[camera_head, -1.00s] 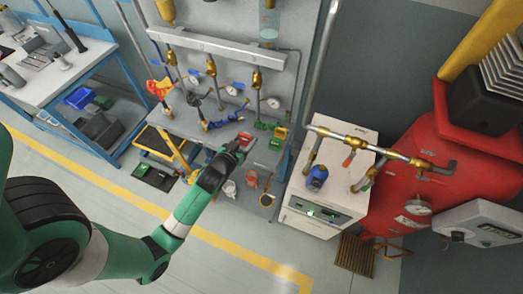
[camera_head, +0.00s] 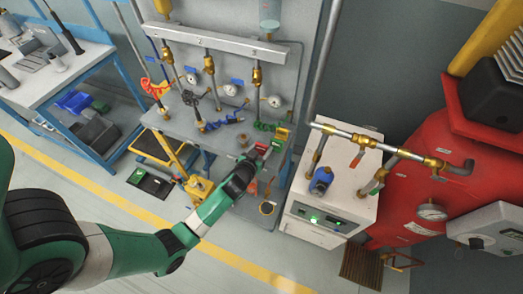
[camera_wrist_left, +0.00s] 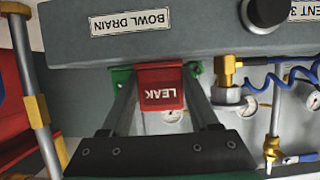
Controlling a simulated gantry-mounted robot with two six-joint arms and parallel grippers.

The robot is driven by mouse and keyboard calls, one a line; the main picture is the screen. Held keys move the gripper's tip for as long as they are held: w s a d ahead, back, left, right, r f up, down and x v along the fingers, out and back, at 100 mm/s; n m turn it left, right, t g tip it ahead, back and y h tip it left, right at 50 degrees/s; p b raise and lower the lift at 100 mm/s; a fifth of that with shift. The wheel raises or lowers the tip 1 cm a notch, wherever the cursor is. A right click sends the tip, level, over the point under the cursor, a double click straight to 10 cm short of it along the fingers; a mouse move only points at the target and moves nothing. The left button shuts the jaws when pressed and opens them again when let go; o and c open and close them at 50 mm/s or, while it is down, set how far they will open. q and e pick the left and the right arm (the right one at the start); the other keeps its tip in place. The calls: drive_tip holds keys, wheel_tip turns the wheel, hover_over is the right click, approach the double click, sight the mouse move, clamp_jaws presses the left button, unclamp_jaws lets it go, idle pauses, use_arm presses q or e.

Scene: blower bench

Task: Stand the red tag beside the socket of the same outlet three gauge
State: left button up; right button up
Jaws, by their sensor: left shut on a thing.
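A red tag (camera_wrist_left: 161,88) marked LEAK, its lettering upside down in the left wrist view, sits between the fingers of my left gripper (camera_wrist_left: 162,100). The gripper is shut on it. The rightmost gauge (camera_head: 275,101) on the back panel is behind and above the gripper. I cannot make out a socket beside it. Green parts (camera_wrist_left: 121,76) show behind the tag. My right gripper is not in view.
Blue coiled hose (camera_head: 222,122) and brass fittings lie left of the gripper. A white cabinet (camera_head: 335,190) with brass piping stands to the right. In the left wrist view a grey block (camera_wrist_left: 180,35) labelled BOWL DRAIN borders the tag closely.

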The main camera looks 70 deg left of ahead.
use_arm(q)
drive_tip(key=shift+f, duration=0.15)
drive_tip(key=o, duration=1.3)
drive_tip(key=shift+o, duration=0.2)
drive_tip(key=shift+r, duration=0.35)
drive_tip(key=p+v, duration=0.2)
drive_tip(key=v, duration=1)
drive_tip(key=shift+p, duration=0.3)
drive_tip(key=shift+w+f, duration=0.1)
